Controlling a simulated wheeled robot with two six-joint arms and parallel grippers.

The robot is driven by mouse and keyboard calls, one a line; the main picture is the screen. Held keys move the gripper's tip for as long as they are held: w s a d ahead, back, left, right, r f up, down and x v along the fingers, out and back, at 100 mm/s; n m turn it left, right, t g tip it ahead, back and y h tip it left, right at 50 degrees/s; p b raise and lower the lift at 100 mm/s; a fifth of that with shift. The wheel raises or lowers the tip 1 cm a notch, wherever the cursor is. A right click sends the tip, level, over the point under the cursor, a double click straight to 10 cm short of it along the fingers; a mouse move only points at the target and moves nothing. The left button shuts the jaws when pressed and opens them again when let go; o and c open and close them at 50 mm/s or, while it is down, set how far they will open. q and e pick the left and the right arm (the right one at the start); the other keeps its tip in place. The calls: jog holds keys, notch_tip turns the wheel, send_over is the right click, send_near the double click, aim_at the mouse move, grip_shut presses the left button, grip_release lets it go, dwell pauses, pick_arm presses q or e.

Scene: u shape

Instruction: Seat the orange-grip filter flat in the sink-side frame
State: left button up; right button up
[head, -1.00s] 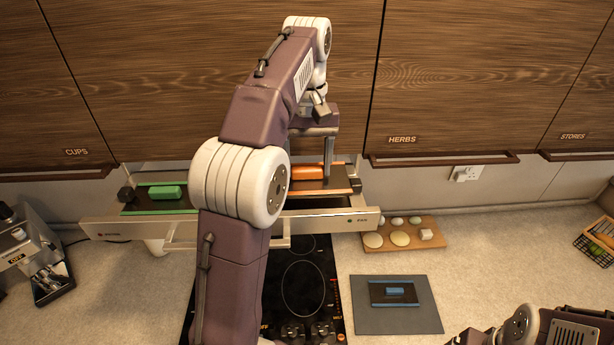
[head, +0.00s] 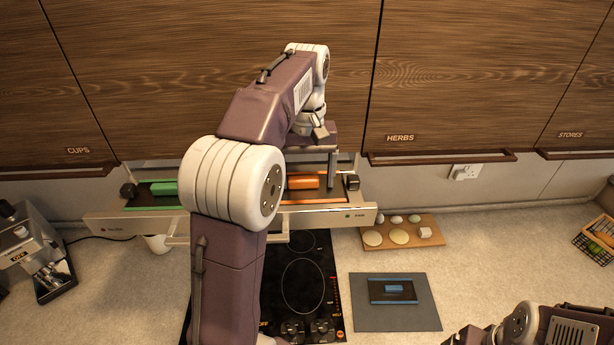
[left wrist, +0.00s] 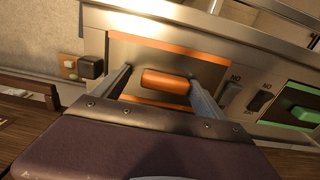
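The orange-grip filter, a dark plate with an orange block grip (head: 302,182), lies in the right bay of the pulled-out hood. It appears down between the orange-edged rails; I cannot tell whether every edge is flat. My left gripper (head: 318,168) is over it from behind. In the left wrist view the open fingers (left wrist: 163,82) stand on both sides of the orange grip (left wrist: 166,81), with a gap at its left end and the right finger close to it. In the head view my left arm hides part of the hood's middle. My right gripper's fingers are not visible.
A green-grip filter (head: 164,188) sits in the left bay. A dark block (head: 352,183) is at the hood's right end. Below are the black hob (head: 305,275), a blue-grip filter (head: 393,291) on a grey mat (head: 425,310), and a wooden board (head: 430,232) with small items.

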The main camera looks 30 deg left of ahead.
aim_at(307, 177)
pick_arm(q)
jog(key=shift+r, duration=0.1)
notch_tip(307, 177, up, 6)
jog(key=shift+w+a+f, duration=0.1)
jog(key=shift+w+f, duration=0.05)
jog(key=shift+f, duration=0.05)
jog(key=shift+s+r, duration=0.2)
jog(key=shift+r, duration=0.55)
